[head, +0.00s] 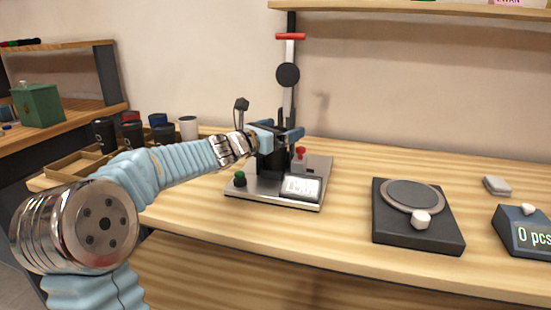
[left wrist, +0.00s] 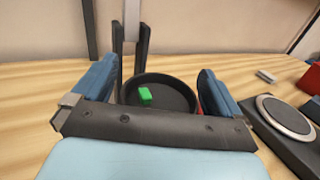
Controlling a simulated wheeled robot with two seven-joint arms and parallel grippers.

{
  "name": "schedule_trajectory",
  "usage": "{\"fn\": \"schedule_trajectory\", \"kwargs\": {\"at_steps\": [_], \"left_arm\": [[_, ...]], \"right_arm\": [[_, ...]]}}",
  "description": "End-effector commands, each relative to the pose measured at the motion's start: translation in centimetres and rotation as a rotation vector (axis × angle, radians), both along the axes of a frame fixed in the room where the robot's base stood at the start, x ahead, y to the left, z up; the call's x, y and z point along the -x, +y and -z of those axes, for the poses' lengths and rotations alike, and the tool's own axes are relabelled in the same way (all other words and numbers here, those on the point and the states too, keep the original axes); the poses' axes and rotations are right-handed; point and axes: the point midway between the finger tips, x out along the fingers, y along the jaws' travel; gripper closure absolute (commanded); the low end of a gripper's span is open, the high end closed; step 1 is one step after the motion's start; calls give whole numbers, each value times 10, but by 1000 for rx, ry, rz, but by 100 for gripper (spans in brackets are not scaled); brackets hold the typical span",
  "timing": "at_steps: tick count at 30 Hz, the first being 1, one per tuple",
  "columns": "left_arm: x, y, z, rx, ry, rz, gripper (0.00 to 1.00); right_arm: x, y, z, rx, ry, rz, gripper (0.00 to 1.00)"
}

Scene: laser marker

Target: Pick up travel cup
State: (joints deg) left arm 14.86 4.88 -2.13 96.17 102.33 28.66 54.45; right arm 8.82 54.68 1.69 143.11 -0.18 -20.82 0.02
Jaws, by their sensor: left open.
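A dark travel cup (head: 271,163) stands on the laser marker's base plate (head: 250,188), partly hidden by my left gripper (head: 279,136) above it. In the left wrist view the round dark top of the cup (left wrist: 172,100) shows, with a small green piece on it. The two blue fingers of the left gripper (left wrist: 157,90) are apart, one on each side of the cup's top. I cannot tell whether they touch it. My right gripper is not in view.
The marker's column (head: 290,75) rises behind the cup. A green knob (head: 240,178), a small display (head: 300,187) and a red button (head: 300,152) are near it. Several other cups (head: 188,127) stand at the left. A scale (head: 415,220) is at the right.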

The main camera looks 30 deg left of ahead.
Motion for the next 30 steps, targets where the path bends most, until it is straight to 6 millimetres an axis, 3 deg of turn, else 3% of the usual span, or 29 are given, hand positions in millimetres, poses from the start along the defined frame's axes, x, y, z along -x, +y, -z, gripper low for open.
{"fn": "schedule_trajectory", "kwargs": {"at_steps": [2,9,21,30], "left_arm": [[0,0,0,0,0,0,2],[0,0,0,0,0,0,34],[1,0,-4,-1,-1,1,34],[7,-4,-43,-1,-4,2,34]], "right_arm": [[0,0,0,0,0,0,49],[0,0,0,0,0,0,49],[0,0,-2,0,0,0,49],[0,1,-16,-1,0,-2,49]]}}
